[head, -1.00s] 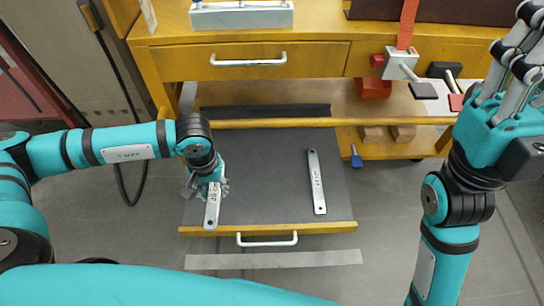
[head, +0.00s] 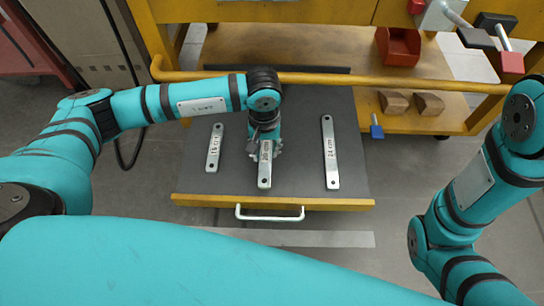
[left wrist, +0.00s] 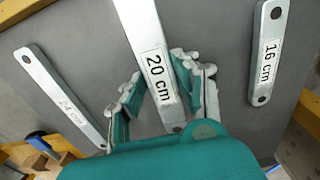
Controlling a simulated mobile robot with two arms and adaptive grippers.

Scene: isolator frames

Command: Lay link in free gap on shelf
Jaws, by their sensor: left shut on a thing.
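A pull-out shelf with a dark grey surface (head: 300,115) and a yellow front edge fills the middle of the head view. My left gripper (head: 265,148) is shut on the 20 cm link (head: 264,177), a flat silver bar with a label. In the left wrist view the fingers (left wrist: 160,82) sit on both sides of this link (left wrist: 145,28). Whether it touches the shelf is unclear. The 16 cm link (head: 214,148) lies to its left and the 24 cm link (head: 330,155) to its right, all roughly parallel. My right gripper is out of view.
A white handle (head: 270,214) is on the shelf's front. A yellow rail (head: 400,82) runs behind the shelf. Wooden blocks (head: 428,104), a red bin (head: 398,46) and a blue-handled tool (head: 376,127) are at the right.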

